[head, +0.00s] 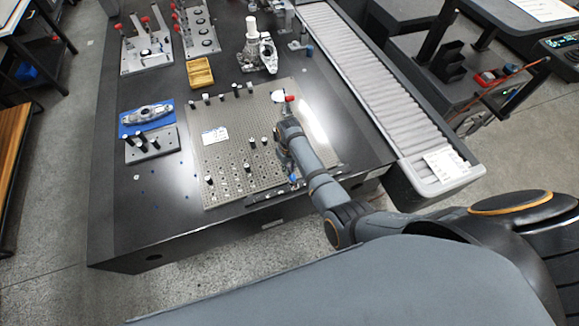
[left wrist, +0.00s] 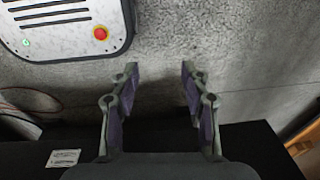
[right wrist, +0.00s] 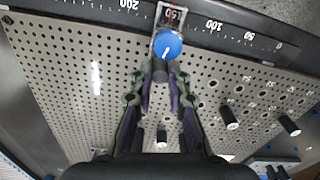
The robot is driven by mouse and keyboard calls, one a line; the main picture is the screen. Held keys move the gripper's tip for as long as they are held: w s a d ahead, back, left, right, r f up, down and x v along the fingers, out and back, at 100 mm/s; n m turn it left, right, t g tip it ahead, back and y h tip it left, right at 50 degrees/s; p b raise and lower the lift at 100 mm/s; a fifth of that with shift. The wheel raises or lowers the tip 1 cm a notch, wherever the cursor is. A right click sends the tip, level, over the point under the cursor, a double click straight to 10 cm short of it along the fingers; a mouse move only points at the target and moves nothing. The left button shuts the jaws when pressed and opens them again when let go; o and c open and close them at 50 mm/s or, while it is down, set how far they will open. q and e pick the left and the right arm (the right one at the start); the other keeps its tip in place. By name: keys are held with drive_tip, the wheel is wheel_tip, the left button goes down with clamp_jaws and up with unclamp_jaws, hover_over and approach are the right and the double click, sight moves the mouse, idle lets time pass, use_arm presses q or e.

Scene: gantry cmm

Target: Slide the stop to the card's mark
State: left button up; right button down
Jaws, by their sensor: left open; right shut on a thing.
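The stop has a round blue knob (right wrist: 168,44) with a white line and a small window over the printed scale (right wrist: 230,32). A red line shows in the window near the 150 figure, but the exact reading is too small to tell. My right gripper (right wrist: 161,88) is shut on the stop's dark post just behind the knob. The head view shows the blue knob (head: 293,178) at the plate's front edge, below my right gripper (head: 290,168). A white card (head: 215,136) lies on the perforated plate; its mark is unreadable. My left gripper (left wrist: 158,78) is open and empty above the floor.
The perforated plate (head: 235,118) carries several dark pins (right wrist: 228,118). A yellow tray (head: 200,72) and a blue mat (head: 135,127) with a metal part are beyond and left of it. A roller conveyor (head: 365,80) runs along the right side.

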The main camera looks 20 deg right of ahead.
drive_tip(key=c, duration=1.5)
unclamp_jaws()
drive_tip(key=shift+a, duration=0.2)
drive_tip(key=shift+c, duration=0.2)
drive_tip(key=shift+o, duration=1.2)
drive_tip(key=shift+r, duration=0.1)
use_arm(q)
drive_tip(key=shift+a, duration=0.75)
use_arm(e)
wheel_tip(320, 180, up, 12)
